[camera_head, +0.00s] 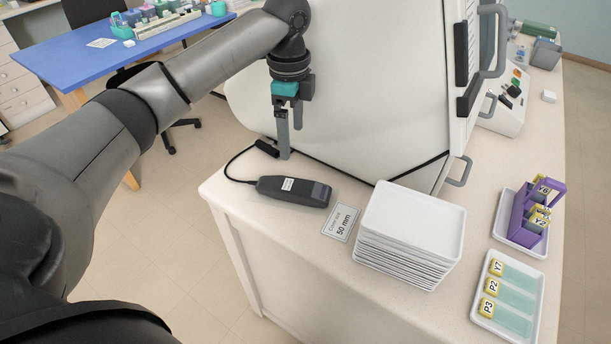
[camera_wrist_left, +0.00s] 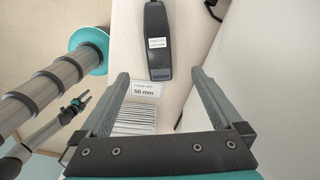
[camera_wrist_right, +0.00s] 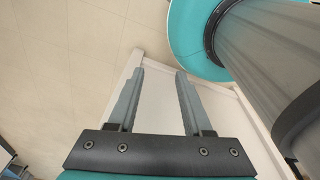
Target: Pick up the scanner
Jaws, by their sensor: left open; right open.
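The scanner (camera_head: 292,191) is a dark, elongated handheld device with a white label. It lies on the bench near its left edge, with a black cable running from its left end to the base of the white machine. My left gripper (camera_head: 284,151) is open and empty, pointing down behind the scanner in the head view. In the left wrist view the scanner (camera_wrist_left: 158,45) lies beyond and between the open fingertips (camera_wrist_left: 160,80), apart from them. My right gripper (camera_wrist_right: 160,75) is open and empty in the right wrist view, and it is not seen in the head view.
A "50 mm" card (camera_head: 341,222) lies beside the scanner. A stack of white trays (camera_head: 412,232) stands to its right. The large white machine (camera_head: 370,80) rises behind. A slide tray (camera_head: 483,318) and a purple rack (camera_head: 519,217) sit farther right. A blue table (camera_head: 75,62) stands at the back left.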

